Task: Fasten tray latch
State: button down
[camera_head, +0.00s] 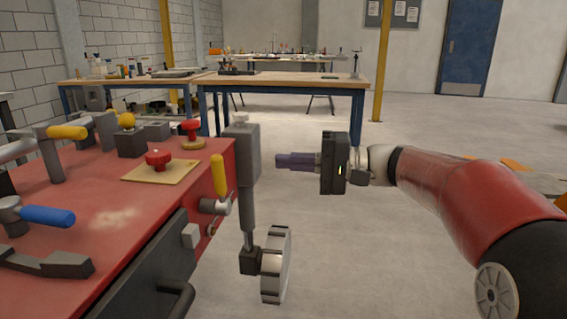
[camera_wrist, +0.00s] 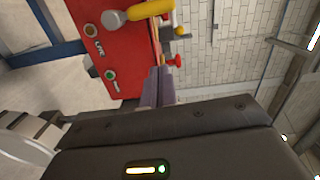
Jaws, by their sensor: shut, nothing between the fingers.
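The red machine bench (camera_head: 110,188) stands at the left. A lever with a yellow grip (camera_head: 218,175) and a grey round hub sits on its right end face. I cannot tell for certain which part is the tray latch. A small light grey block (camera_head: 190,236) sits on the dark front drawer or tray (camera_head: 150,270). My gripper (camera_head: 279,162) is shut and empty, in the air right of the bench and pointing left. In the wrist view its fingers (camera_wrist: 157,80) point towards the red end face, apart from the yellow-gripped lever (camera_wrist: 150,11).
A grey post (camera_head: 243,180) with a handwheel (camera_head: 276,265) stands between the bench end and my gripper. Red knobs (camera_head: 158,159) and a blue-gripped lever (camera_head: 47,216) are on the bench top. Buttons (camera_wrist: 110,75) show on the end face.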

aim_at(220, 187)
jog(key=s+a, duration=0.3)
jog(key=a, duration=0.5)
jog(key=shift+s+a, duration=0.3)
jog(key=shift+a, duration=0.05)
jog(key=shift+f, duration=0.2)
